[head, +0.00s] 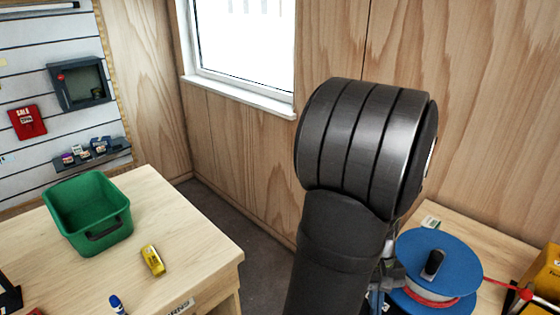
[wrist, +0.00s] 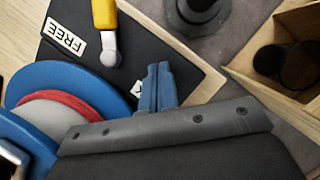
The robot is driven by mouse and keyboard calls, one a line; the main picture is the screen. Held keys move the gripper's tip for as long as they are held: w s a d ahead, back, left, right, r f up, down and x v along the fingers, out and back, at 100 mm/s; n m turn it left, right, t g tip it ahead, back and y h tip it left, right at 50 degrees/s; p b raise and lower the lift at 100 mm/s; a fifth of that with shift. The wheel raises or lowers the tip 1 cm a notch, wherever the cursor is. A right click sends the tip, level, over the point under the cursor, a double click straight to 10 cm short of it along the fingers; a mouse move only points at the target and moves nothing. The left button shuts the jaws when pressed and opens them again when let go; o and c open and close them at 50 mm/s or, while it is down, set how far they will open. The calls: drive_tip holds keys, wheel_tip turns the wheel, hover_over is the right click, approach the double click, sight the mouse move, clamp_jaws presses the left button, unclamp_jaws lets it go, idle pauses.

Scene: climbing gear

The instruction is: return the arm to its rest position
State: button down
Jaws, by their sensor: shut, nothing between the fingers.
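My gripper (wrist: 158,85) shows in the wrist view with its two blue fingers together and nothing between them. It points down over the edge of a black board (wrist: 75,22) with a "FREE" label. The blue reel (wrist: 70,75) with red cord lies left of the fingers; whether they touch it cannot be told. In the head view my dark arm stands upright in the middle and hides most of the gripper. The same blue reel (head: 440,258) sits on the right-hand bench there.
A yellow-handled tool (wrist: 105,20) lies on the board. A wooden box (wrist: 290,75) is at the right of the wrist view. In the head view a green bin (head: 90,212), a yellow object (head: 153,260) and a blue marker (head: 117,304) are on the left bench. A yellow case (head: 547,270) is far right.

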drive_tip(key=shift+w+d+m, duration=0.2)
drive_tip(key=shift+w+m, duration=0.1)
drive_tip(key=shift+m, duration=0.2)
drive_tip(key=shift+v, duration=1.2)
drive_tip(key=shift+s, duration=0.1)
drive_tip(key=c, duration=1.2)
unclamp_jaws()
drive_tip(key=shift+c, duration=0.2)
drive_tip(key=shift+r, duration=0.3)
wheel_tip(320, 180, up, 17)
drive_tip(key=s+d+m+y, duration=0.1)
drive_tip(key=s+d+m, duration=0.1)
drive_tip(key=d, duration=0.4)
drive_tip(key=x, duration=1.4)
drive_tip(key=w+x, duration=0.1)
drive_tip(key=x, duration=0.6)
drive_tip(key=shift+a+f, duration=0.1)
drive_tip(key=shift+f, duration=0.15)
